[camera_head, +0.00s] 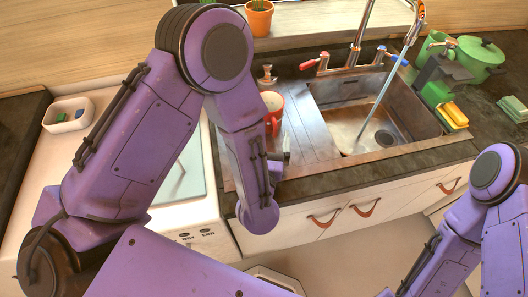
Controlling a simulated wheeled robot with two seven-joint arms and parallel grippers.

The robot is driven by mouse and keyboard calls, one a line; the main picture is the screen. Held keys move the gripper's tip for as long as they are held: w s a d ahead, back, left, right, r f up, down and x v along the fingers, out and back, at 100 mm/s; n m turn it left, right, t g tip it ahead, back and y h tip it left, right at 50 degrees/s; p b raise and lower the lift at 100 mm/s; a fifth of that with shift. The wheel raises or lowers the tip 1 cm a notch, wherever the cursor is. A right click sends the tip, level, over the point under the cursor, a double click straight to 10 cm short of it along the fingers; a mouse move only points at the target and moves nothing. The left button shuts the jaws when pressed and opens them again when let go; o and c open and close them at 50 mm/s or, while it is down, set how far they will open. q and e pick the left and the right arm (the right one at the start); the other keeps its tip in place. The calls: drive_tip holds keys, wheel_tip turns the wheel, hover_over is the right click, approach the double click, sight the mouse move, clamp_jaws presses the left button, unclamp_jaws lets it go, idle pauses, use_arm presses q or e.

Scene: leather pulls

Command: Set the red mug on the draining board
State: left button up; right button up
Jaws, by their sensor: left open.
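The red mug (276,117) stands upright at the left part of the draining board (306,124), beside the sink. My left forearm hides its left side and lower part, so I cannot see its base or its contact with the board. My left gripper (286,157) is at the near left end of the board, on the near side of the mug. It is open and appears apart from the mug, though the wrist hides most of it. My right arm comes in at the lower right, and its gripper is not visible.
The sink basin (377,112), with water running from the tap (412,28), lies right of the board. A green pot (477,58) and sponges (452,115) stand at its right. A potted plant (259,18) is behind. A white dish (68,114) is at far left.

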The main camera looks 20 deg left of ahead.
use_arm(q)
drive_tip(key=b+v, duration=0.1)
drive_tip(key=v, duration=0.4)
drive_tip(key=shift+s+d, duration=0.1)
drive_tip(key=shift+s, duration=0.15)
idle(1.0)
